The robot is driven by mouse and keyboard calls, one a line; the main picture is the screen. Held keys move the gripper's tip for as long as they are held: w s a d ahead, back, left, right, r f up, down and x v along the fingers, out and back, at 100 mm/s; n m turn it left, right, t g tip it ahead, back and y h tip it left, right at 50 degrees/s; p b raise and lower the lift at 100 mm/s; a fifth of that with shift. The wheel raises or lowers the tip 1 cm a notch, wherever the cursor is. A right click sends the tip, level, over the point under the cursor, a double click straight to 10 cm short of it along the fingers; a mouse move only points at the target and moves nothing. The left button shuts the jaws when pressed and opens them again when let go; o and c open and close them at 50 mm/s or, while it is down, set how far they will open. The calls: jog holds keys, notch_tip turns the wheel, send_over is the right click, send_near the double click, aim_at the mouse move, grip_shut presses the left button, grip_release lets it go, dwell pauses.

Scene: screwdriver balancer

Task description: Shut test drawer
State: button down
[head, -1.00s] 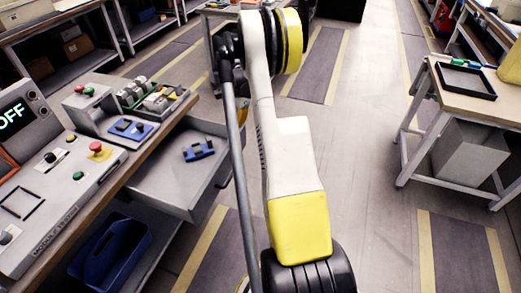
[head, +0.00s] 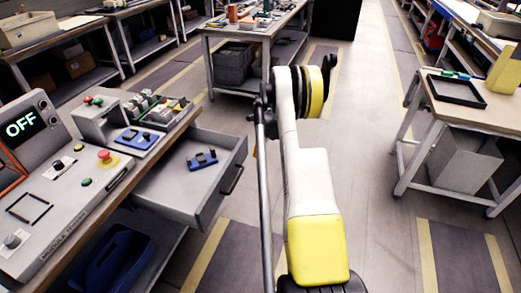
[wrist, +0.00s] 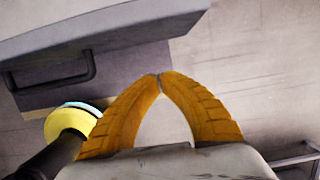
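The grey test drawer (head: 215,218) stands pulled out from under the workbench at left, with a blue module (head: 202,160) lying inside. Its dark handle (head: 232,179) is on the front panel facing right. In the wrist view the drawer (wrist: 120,30) shows across the upper left, with the handle (wrist: 50,78) left of my fingers. My gripper (wrist: 160,76) has its two yellow fingers together at the tips, with nothing between them. It appears apart from the handle. In the head view my arm hides most of the gripper, right of the drawer.
The bench holds a control panel (head: 70,180) reading OFF. A blue bin (head: 115,260) sits on the shelf below. A small table (head: 480,115) with a black tray stands at right. Another table (head: 250,33) stands behind. The floor between is open.

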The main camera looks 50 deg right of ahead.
jog(key=shift+w+a+f+b, duration=0.1)
jog(key=shift+w+a+b, duration=0.3)
jog(key=shift+w, duration=0.55)
jog(key=shift+w+a+b, duration=0.3)
jog(key=shift+w+a, duration=0.15)
jog(key=shift+w, duration=0.45)
jog(key=shift+w, duration=0.1)
